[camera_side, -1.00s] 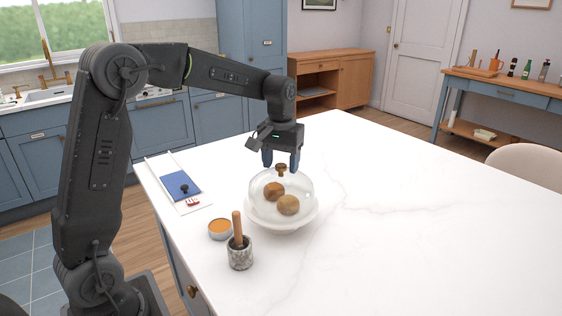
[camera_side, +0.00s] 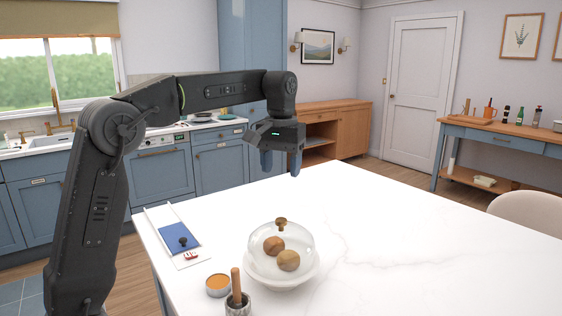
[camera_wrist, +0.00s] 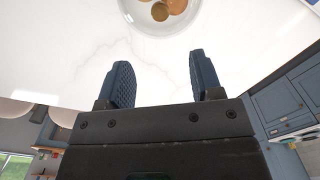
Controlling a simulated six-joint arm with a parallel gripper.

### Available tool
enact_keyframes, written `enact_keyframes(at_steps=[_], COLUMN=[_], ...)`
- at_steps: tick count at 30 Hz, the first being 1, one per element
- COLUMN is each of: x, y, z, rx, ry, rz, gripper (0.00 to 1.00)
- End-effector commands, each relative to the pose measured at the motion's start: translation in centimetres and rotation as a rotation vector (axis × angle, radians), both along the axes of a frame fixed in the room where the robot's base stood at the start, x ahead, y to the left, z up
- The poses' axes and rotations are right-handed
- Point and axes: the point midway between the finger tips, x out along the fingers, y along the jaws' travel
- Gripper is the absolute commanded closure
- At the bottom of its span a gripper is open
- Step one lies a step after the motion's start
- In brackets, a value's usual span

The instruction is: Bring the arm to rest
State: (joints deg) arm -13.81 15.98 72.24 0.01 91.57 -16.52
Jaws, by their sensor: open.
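My gripper (camera_side: 281,163) is open and empty, held in the air above the white marble worktop, with its fingers pointing down. A glass dome (camera_side: 262,238) with a brown knob (camera_side: 281,222) stands on a white dish (camera_side: 283,279), with brown round items (camera_side: 288,260) under it. The gripper is well above the dome and clear of it. In the wrist view both fingers (camera_wrist: 163,82) are spread with nothing between them, and the dish (camera_wrist: 150,29) shows partly at the top edge.
A stone mortar (camera_side: 238,305) with a wooden pestle (camera_side: 236,282) and a small orange-filled bowl (camera_side: 218,286) stand left of the dish. A white tray (camera_side: 160,221) with a blue panel (camera_side: 176,237) lies at the worktop's left edge. The worktop's right side is clear.

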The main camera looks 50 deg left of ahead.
Motion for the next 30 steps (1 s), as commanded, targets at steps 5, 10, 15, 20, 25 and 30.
enact_keyframes(at_steps=[5,10,15,20,25,30], x=[0.0,-0.5,-3.8,-8.9,-14.6,-19.5], y=[0.0,-0.4,-2.7,-5.6,-8.0,-9.6], z=[1.0,1.2,1.6,0.7,-1.9,-5.6], rx=[0.0,0.003,0.019,0.047,0.078,0.107], ry=[0.0,-0.01,-0.08,-0.186,-0.299,-0.399], rz=[0.0,-0.012,-0.089,-0.206,-0.329,-0.436], gripper=[0.4,0.4,0.4,0.4,0.4,0.4])
